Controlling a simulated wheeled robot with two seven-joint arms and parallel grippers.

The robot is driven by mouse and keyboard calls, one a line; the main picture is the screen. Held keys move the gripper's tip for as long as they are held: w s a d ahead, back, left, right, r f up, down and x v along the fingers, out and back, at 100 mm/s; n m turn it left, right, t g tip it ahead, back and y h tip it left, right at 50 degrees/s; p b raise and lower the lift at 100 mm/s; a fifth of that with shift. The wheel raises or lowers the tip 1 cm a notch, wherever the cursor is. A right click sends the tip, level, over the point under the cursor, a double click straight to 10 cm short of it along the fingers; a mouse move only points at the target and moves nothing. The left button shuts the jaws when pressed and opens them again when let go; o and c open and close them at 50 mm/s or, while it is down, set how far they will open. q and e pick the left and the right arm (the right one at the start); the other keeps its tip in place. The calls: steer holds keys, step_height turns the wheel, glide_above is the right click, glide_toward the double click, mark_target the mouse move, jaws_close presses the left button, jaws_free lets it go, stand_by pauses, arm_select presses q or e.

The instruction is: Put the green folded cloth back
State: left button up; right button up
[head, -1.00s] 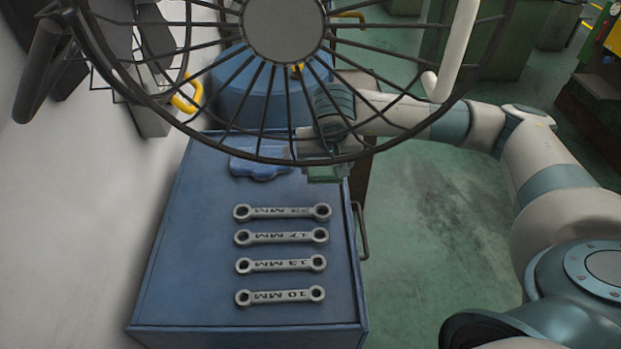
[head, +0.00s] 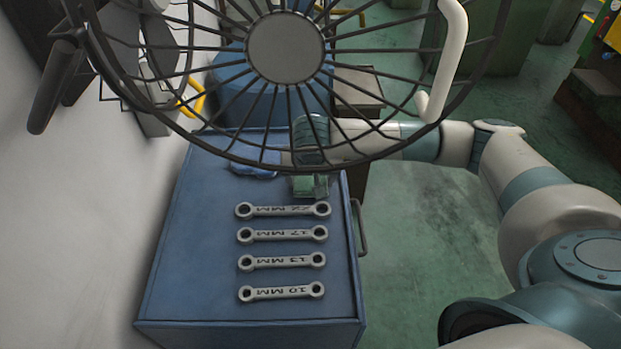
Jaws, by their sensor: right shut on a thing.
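The green folded cloth (head: 311,186) is at the far right part of the blue cabinet top, just beyond the top wrench. My right gripper (head: 305,173) is shut on it, reaching in from the right behind the fan guard. I cannot tell whether the cloth touches the cabinet top. A blue folded cloth (head: 254,168) lies to its left, partly behind the fan guard. My left gripper is not in view.
Several wrenches (head: 281,261) lie in a column on the blue cabinet (head: 190,255). A round wire fan guard (head: 284,88) blocks the upper view. A handle (head: 359,228) sticks out at the cabinet's right side. The cabinet top left of the wrenches is bare.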

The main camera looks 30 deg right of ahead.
steer(key=shift+f, duration=0.4)
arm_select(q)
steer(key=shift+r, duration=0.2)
arm_select(e)
steer(key=shift+f, duration=0.1)
steer(key=shift+f, duration=0.1)
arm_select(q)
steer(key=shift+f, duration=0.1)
arm_select(e)
steer(key=o, duration=0.9)
steer(key=shift+r, duration=0.25)
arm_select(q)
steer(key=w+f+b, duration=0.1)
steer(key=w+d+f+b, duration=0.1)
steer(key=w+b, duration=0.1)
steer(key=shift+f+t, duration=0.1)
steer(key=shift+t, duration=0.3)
arm_select(e)
steer(key=v, duration=1.2)
